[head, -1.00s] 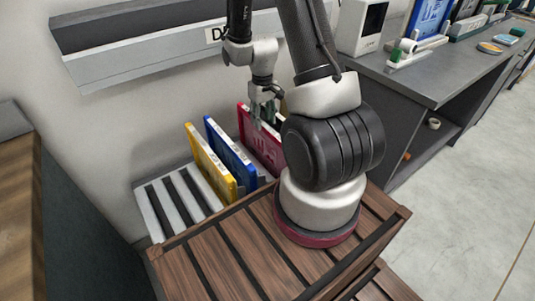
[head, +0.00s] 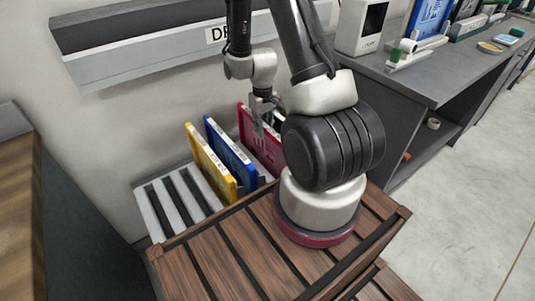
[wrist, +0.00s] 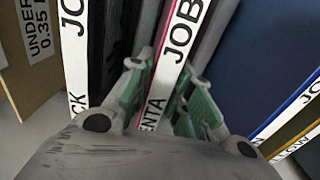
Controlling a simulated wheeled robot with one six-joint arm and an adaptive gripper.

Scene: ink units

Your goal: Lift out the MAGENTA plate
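The magenta plate (head: 260,145) stands upright in the rack, the rightmost of the three coloured plates that show clearly in the head view. In the wrist view its white label edge (wrist: 174,62), with "ENTA" and "JOB" readable, runs between my fingers. My gripper (head: 263,110) is low over the plate's top edge. In the wrist view the green-padded fingers of my gripper (wrist: 167,92) straddle that edge, one on each side, and look open with small gaps. The lower plate is hidden by the rack and neighbours.
The blue plate (head: 231,152) and yellow plate (head: 210,162) stand to the left. A black-labelled plate (wrist: 75,60) stands on the other side in the wrist view. Empty rack slots (head: 165,208) lie further left. The wall ledge (head: 150,50) is behind.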

